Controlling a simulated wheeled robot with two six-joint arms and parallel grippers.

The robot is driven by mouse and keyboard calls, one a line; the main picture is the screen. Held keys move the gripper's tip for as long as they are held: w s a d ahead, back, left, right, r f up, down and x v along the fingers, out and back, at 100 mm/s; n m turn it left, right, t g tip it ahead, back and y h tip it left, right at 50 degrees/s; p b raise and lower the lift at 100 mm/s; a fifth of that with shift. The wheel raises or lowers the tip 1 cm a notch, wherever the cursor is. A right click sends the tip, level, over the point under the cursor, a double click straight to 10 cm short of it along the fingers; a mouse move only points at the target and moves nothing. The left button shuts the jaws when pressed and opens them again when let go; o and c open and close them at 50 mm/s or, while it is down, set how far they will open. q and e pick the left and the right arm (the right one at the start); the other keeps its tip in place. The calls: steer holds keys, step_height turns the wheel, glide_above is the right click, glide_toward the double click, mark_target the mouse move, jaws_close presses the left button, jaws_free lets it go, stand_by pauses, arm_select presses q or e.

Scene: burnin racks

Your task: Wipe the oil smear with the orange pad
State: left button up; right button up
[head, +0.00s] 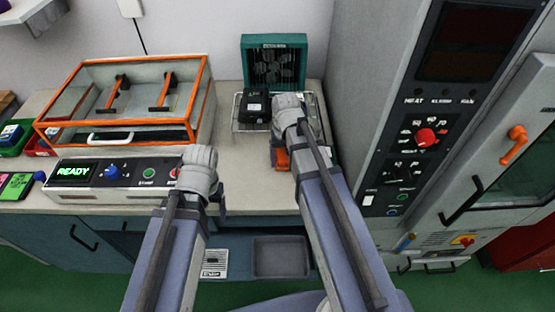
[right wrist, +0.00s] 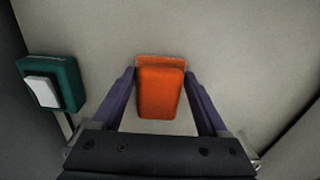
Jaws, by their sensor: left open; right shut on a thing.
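The orange pad (head: 281,159) is in my right gripper (head: 279,142), low over the pale bench top in front of the wire rack. In the right wrist view the orange pad (right wrist: 160,93) sits between the two fingers of my right gripper (right wrist: 160,90), which is shut on it. Whether the pad touches the bench I cannot tell. No oil smear shows clearly; my right arm and the pad hide part of the bench. My left gripper (head: 219,199) is open and empty near the bench's front edge, right of the READY panel, partly hidden by its wrist.
A wire rack (head: 238,125) with a black device (head: 255,105) stands before a teal fan (head: 274,62). An orange-framed clear case (head: 130,100) is at left, a tall control cabinet (head: 385,130) at right.

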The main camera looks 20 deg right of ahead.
steer(key=shift+d, duration=0.25)
steer(key=shift+r, duration=0.1)
step_height(320, 180, up, 6)
steer(key=p, duration=0.6)
steer(key=shift+a, duration=0.1)
step_height(320, 180, up, 3)
steer(key=p, duration=0.3)
stand_by(0.4)
